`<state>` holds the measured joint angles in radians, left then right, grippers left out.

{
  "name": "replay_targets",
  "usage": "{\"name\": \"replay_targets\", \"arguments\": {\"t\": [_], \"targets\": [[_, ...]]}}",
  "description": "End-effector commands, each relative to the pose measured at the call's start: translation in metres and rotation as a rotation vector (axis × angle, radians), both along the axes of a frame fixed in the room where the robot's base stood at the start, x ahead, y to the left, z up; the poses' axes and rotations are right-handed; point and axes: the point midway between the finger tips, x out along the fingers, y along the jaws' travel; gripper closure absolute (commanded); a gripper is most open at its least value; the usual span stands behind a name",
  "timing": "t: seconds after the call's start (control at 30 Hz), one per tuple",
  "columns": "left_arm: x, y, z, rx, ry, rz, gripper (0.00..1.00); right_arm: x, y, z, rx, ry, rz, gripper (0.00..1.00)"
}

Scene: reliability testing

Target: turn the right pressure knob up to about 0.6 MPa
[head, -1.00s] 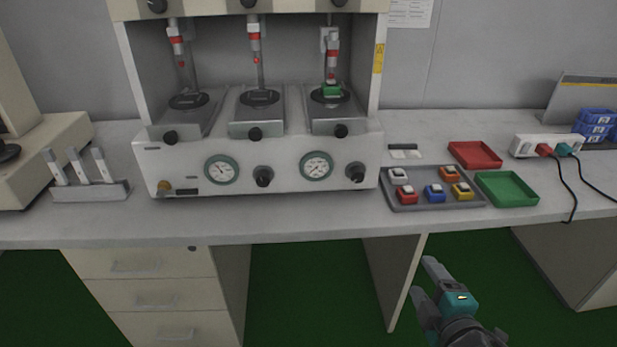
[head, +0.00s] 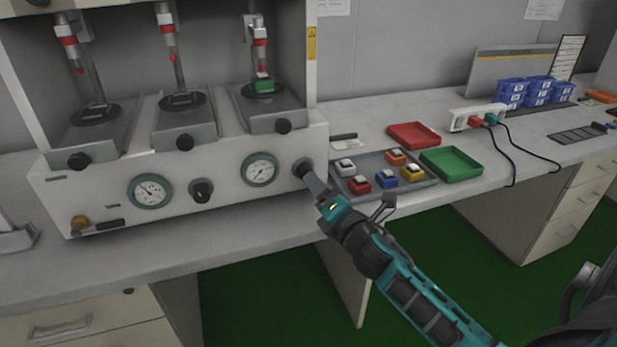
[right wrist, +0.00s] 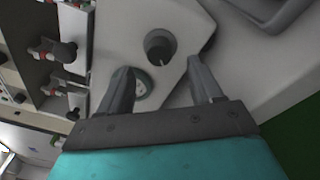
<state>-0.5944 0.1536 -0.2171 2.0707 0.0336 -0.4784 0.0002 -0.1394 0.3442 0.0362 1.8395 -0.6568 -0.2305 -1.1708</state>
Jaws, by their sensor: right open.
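The right pressure knob (head: 303,168) is a dark round knob on the white front panel of the test machine (head: 105,190). In the right wrist view the knob (right wrist: 160,46) lies ahead of my open fingers, roughly in line with the gap between them and not between the tips. The right gauge (head: 260,169) has a green rim and stands left of the knob; its reading is too small to tell. My right gripper (head: 312,181) is open and empty, close in front of the knob; it also shows in the right wrist view (right wrist: 160,78). My left gripper is not in view.
A grey tray of coloured buttons (head: 345,187) lies right of the machine, close to my right arm. A left knob (head: 201,191) and left gauge (head: 150,190) share the panel.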

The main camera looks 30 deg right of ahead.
Motion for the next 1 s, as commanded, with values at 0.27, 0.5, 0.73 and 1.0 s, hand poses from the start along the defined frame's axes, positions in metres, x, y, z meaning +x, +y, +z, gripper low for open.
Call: {"name": "replay_targets", "arguments": {"t": [0.27,0.5,0.73,1.0], "targets": [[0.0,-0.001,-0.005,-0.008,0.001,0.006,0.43,0.044,-0.006,0.0,0.002,-0.002,0.0,0.35],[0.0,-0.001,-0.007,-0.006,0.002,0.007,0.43,0.059,-0.008,0.0,0.001,0.0,0.0,0.35],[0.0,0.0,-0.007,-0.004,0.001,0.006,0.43,0.06,-0.008,0.0,0.002,0.001,-0.001,0.35],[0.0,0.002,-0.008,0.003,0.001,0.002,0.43,0.06,-0.008,0.0,0.002,0.001,-0.001,0.55]]}}
